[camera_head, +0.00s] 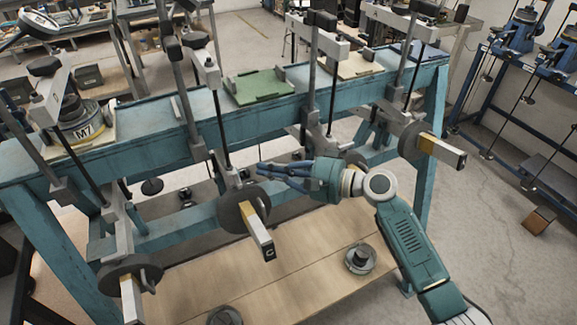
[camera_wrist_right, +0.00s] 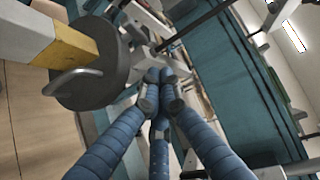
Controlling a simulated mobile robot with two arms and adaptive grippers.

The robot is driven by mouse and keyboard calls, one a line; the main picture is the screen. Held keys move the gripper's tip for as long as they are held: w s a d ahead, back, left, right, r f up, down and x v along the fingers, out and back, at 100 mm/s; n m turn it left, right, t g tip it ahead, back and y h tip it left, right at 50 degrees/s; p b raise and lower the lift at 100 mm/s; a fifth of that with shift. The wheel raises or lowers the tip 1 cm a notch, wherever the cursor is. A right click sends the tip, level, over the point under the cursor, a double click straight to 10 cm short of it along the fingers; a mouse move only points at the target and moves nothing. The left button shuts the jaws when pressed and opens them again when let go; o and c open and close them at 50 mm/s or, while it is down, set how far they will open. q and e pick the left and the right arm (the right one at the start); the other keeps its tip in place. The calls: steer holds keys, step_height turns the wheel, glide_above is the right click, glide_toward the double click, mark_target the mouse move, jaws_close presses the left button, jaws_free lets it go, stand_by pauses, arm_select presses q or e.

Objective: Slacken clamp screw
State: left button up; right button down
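My right gripper (camera_head: 264,172) reaches in from the right, just behind and above the middle weight disc (camera_head: 243,208). Its blue fingers, also in the right wrist view (camera_wrist_right: 163,80), converge with their tips together and nothing visible between them. The disc (camera_wrist_right: 93,72) shows there left of the fingers, apart from them. A bent grey metal handle (camera_wrist_right: 72,80) stands out from its face; I cannot tell if this is the clamp screw. A grey and yellow bar end (camera_wrist_right: 50,42) juts past the disc, marked C (camera_head: 268,253) in the head view. My left gripper is not in view.
A teal bench frame (camera_head: 150,150) carries several lever assemblies. Similar discs hang at left (camera_head: 130,275) and right (camera_head: 412,140). A pot marked M7 (camera_head: 83,130) and a green plate (camera_head: 258,87) are on top. Loose weights (camera_head: 360,258) stand on the low wooden platform (camera_head: 290,285).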

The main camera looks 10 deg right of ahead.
mark_target(256, 186)
steer(key=shift+s+a+r+p, duration=0.1)
steer(key=shift+s+a+p, duration=0.15)
steer(key=shift+a, duration=0.35)
steer(key=shift+s+a+r+p, duration=0.1)
steer(key=shift+s+a+p, duration=0.15)
steer(key=shift+a, duration=0.35)
steer(key=shift+s+a+f, duration=0.1)
steer(key=shift+a, duration=0.3)
steer(key=shift+f, duration=0.15)
steer(key=shift+a, duration=0.5)
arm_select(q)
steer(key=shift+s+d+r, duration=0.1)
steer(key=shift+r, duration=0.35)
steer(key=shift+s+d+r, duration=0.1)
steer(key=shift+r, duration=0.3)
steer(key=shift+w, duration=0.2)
